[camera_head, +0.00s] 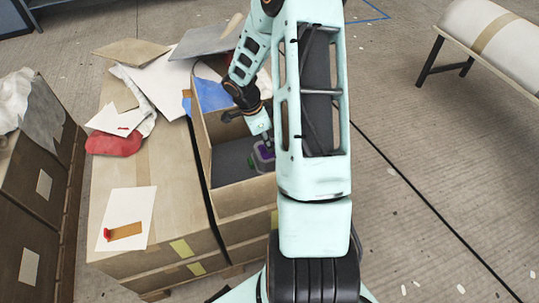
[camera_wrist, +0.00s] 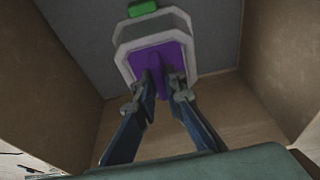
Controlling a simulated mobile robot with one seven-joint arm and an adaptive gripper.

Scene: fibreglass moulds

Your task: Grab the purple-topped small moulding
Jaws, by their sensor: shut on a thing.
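The purple-topped small moulding (camera_wrist: 174,54) is a grey-white piece with a purple top and a green part at its far end. In the wrist view it is at the upper middle, inside an open cardboard box. My gripper (camera_wrist: 166,84) is shut on a raised purple part of it. In the head view the moulding (camera_head: 263,157) shows low in the box, partly hidden by my arm. My gripper (camera_head: 262,138) is down in the box at its upper side.
The open box (camera_head: 246,200) has walls close around my gripper and a dark grey floor. Cardboard boxes with loose sheets and a red item (camera_head: 114,143) stand to the left. A bench with a white roll (camera_head: 492,40) is at the upper right. Bare floor lies to the right.

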